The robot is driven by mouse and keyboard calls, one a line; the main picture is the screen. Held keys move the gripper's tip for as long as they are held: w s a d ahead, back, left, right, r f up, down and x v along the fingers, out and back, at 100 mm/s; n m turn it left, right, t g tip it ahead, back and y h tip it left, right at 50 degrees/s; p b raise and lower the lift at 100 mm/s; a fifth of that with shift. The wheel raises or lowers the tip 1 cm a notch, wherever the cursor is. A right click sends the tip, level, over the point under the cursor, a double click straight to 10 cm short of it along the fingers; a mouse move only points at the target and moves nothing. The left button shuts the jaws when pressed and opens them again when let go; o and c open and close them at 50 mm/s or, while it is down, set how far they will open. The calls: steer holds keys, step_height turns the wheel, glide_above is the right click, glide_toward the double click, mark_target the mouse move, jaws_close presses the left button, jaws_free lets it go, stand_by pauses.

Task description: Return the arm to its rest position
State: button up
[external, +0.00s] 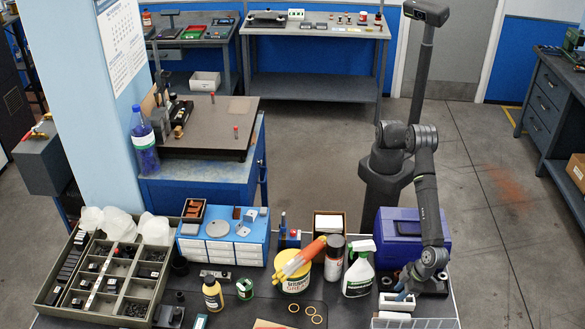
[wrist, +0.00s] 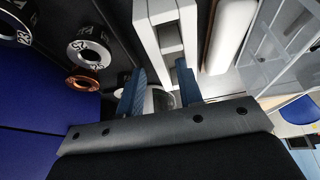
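My arm stands at the right of the external view, its upper part near the black post and its forearm (external: 428,205) hanging down past the purple-blue case (external: 385,240). My gripper (external: 402,296) is low over the right end of the bench, just above or beside a white block (external: 393,304). In the wrist view my gripper (wrist: 160,88) has its two blue fingers spread apart. I see nothing clamped between them. A white block (wrist: 143,30) lies beyond the fingertips, and a round grey thing shows partly between the fingers. Whether the fingers touch anything is unclear.
A spray bottle (external: 358,275) stands left of my gripper. Black rings (wrist: 90,53) and a copper-coloured ring (wrist: 83,84) lie nearby. The purple-blue case is close to my forearm.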

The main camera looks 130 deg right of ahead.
steer(key=v, duration=1.1)
steer(key=x, duration=1.2)
steer(key=shift+s+f, duration=0.15)
steer(key=shift+f, duration=0.2)
step_height(320, 180, up, 11)
steer(key=w+d+r+m+g, duration=0.1)
steer(key=w+d+r+m, duration=0.1)
steer(key=w+d+r, duration=0.7)
steer(key=w+d+r+m, duration=0.2)
steer(key=w+d+r, duration=0.45)
steer(key=w, duration=0.45)
steer(key=d+f+n+t, duration=0.1)
steer(key=d+n, duration=0.3)
steer(key=d, duration=0.6)
steer(key=w+d+f+n+y, duration=0.1)
steer(key=d+f+n, duration=0.2)
steer(key=d, duration=0.8)
steer(key=shift+w+d+f+n+t, duration=0.15)
steer(key=shift+w+f+n+t, duration=0.1)
steer(key=shift+n+t, duration=0.25)
steer(key=shift+o, duration=0.5)
